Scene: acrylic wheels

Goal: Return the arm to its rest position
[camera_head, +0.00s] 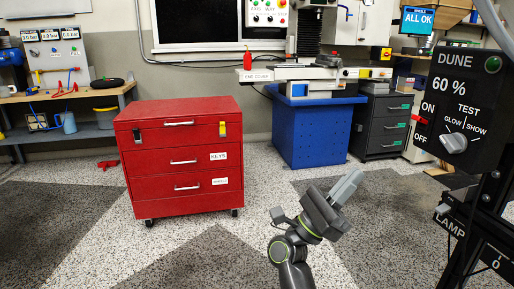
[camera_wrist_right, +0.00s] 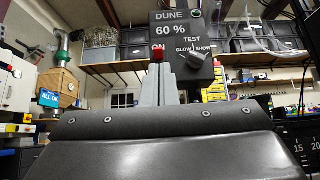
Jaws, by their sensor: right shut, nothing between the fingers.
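My right gripper (camera_head: 350,182) is raised in front of me at the lower right of the head view, above the speckled floor. Its light grey fingers are shut together with nothing between them, and they point up and to the right. In the right wrist view the closed fingers (camera_wrist_right: 165,84) stand upright, in front of the dark DUNE panel (camera_wrist_right: 182,40). The same panel (camera_head: 455,100) is at the right edge of the head view, apart from the gripper. It reads 60 % and has a grey knob (camera_head: 454,143). My left gripper is not in view.
A red drawer cabinet (camera_head: 183,205) on casters stands left of centre. A blue machine base (camera_head: 312,130) and dark drawers (camera_head: 383,130) stand behind. A black post (camera_head: 478,215) with a LAMP label rises at the right. The floor between is mostly clear.

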